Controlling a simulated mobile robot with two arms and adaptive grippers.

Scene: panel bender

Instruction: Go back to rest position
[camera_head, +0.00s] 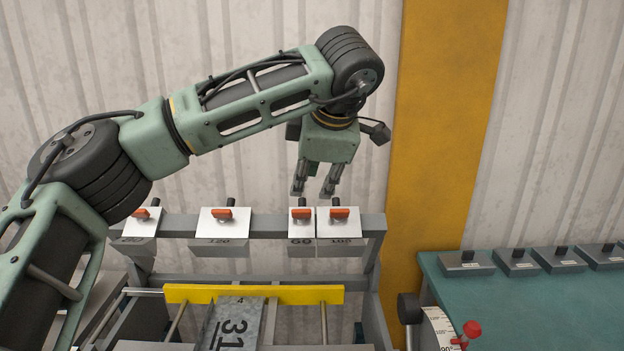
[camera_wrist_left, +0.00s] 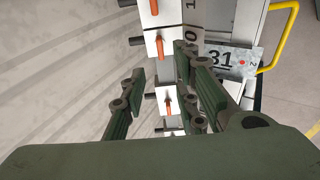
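My left arm comes in from the left in the head view and reaches over the panel bender. The left wrist view also shows the open fingers (camera_wrist_left: 165,100) with a clamp tool with an orange lever (camera_wrist_left: 166,102) beyond the gap. My right gripper is in neither view.
The rack bar (camera_head: 270,224) carries several white tools with orange levers, including the one marked 120 (camera_head: 222,224). A metal sheet marked 31 (camera_head: 232,325) lies by a yellow bar (camera_head: 290,294). A teal table (camera_head: 540,310) with several grey blocks stands at the right.

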